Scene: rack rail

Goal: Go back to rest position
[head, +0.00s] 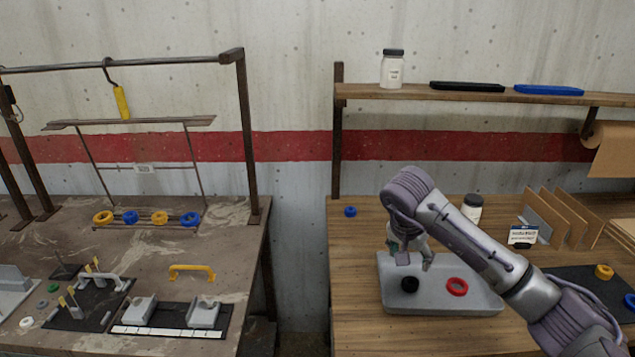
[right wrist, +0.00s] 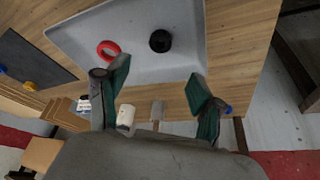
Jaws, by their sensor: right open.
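My right gripper (head: 410,260) is over the grey tray (head: 440,304) on the wooden table. Its green-padded fingers (right wrist: 158,98) are spread apart and empty in the right wrist view. A black ring (head: 410,284) and a red ring (head: 457,286) lie in the tray. Both also show in the right wrist view, the black ring (right wrist: 160,41) and the red ring (right wrist: 108,50), beyond the fingertips and clear of them. My left gripper is in neither view.
Upright boards (head: 560,215) and a dark mat (head: 575,283) are at right. A shelf (head: 480,94) spans above. A gap separates the left bench (head: 225,262) with its metal rack (head: 243,130).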

